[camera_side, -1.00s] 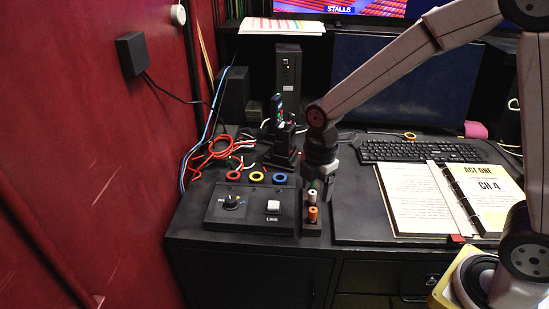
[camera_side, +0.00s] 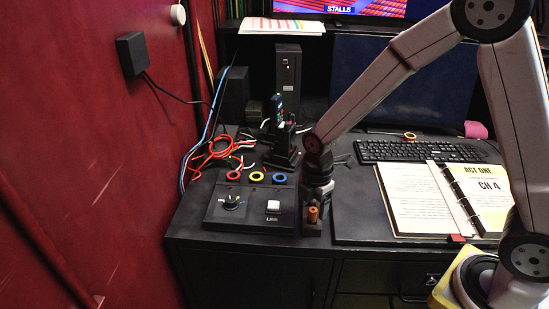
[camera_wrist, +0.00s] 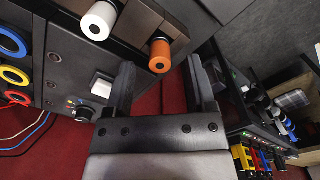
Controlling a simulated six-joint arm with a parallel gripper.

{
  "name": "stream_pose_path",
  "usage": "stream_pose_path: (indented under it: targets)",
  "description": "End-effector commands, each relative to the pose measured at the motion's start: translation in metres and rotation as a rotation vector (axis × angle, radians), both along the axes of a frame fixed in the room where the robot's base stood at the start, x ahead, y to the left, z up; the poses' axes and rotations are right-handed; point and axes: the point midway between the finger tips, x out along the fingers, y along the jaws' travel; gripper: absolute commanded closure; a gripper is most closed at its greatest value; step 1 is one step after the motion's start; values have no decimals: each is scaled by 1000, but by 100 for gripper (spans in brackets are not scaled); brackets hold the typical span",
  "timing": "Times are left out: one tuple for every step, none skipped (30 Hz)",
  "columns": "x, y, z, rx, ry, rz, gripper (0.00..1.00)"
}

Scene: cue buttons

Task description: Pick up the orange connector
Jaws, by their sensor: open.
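The orange connector (camera_side: 313,214) stands upright in a small dark holder (camera_side: 312,230) to the right of the button box. In the wrist view, the orange connector (camera_wrist: 160,57) shows in line with the gap between my fingertips. My gripper (camera_side: 316,203) points down over the holder, very close to the connector. The wrist view shows my gripper (camera_wrist: 162,72) with its fingers apart and nothing held. I cannot tell whether a finger touches the connector. A white connector (camera_wrist: 99,20) stands beside the orange one in the wrist view; my gripper hides it in the side view.
The black box with a knob and white button (camera_side: 273,206) stands just left of the holder. An open binder (camera_side: 440,195) and a keyboard (camera_side: 410,151) lie to the right. Cables (camera_side: 210,150) lie at the back left.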

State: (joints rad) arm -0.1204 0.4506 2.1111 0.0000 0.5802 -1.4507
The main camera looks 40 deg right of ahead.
Motion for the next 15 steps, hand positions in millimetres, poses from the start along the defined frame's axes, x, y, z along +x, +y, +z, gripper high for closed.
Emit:
stream_pose_path:
  targets:
    - [0,0,-6,0,3,0,29]
    - [0,0,-8,0,2,0,29]
    - [0,0,-12,0,2,0,29]
    - [0,0,-13,0,2,0,29]
    - [0,0,-15,0,1,0,29]
    - [0,0,-17,0,1,0,29]
    - [0,0,-18,0,0,0,29]
    - [0,0,-19,0,0,0,29]
    - [0,0,-19,0,0,0,29]
    - [0,0,-19,0,-1,0,29]
    - [0,0,-20,0,-1,0,29]
    - [0,0,-20,0,-1,0,29]
    - [0,0,-19,0,-1,0,29]
    - [0,0,-19,0,-1,0,29]
    - [0,0,-19,0,-1,0,29]
